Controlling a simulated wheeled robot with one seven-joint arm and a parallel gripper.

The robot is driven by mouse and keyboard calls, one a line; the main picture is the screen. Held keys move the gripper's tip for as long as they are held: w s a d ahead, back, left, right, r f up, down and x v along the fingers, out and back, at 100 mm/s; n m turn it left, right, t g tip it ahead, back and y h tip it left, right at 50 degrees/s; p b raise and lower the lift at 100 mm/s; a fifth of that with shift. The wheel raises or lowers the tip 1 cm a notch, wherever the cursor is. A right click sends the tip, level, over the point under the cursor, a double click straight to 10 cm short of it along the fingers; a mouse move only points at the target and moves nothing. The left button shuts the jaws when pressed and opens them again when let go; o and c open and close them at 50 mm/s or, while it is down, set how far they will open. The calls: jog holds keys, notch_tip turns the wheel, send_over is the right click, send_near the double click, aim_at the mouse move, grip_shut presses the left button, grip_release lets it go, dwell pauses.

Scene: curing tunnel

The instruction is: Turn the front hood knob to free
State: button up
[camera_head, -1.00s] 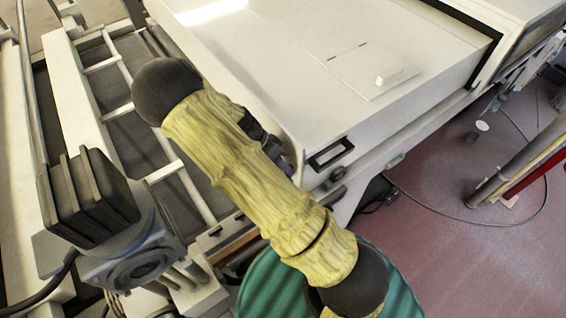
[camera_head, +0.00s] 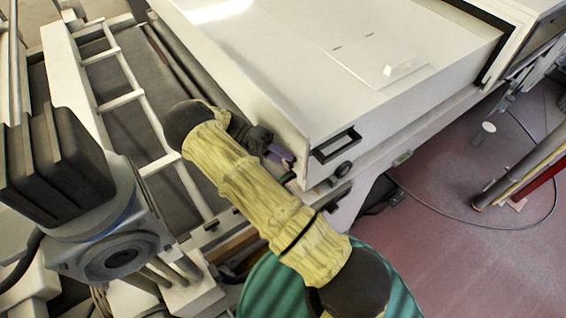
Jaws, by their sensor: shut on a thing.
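The white hood (camera_head: 262,72) fills the upper middle, with a black recessed handle (camera_head: 335,146) on its near face. My gripper (camera_head: 281,156), dark with purple fingertips, is at the hood's near left corner. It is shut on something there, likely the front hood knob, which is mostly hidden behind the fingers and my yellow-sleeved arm. A small green piece shows just below the fingertips. A round black part (camera_head: 343,169) below the handle is clear of my gripper. I cannot read the knob's setting.
A conveyor frame with white rungs (camera_head: 122,101) runs along the left. A grey motor unit with a dark finned block (camera_head: 60,165) stands at the lower left, near my arm. Red floor with a loose cable (camera_head: 447,226) and a yellow-marked post (camera_head: 520,175) lie to the right.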

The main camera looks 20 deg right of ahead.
jog(key=g+h+b, duration=0.1)
jog(key=n+g+h+b, duration=0.1)
jog(key=shift+f+b, duration=0.35)
jog(key=shift+b, duration=0.05)
jog(key=shift+n+g, duration=0.3)
jog(key=o, duration=1)
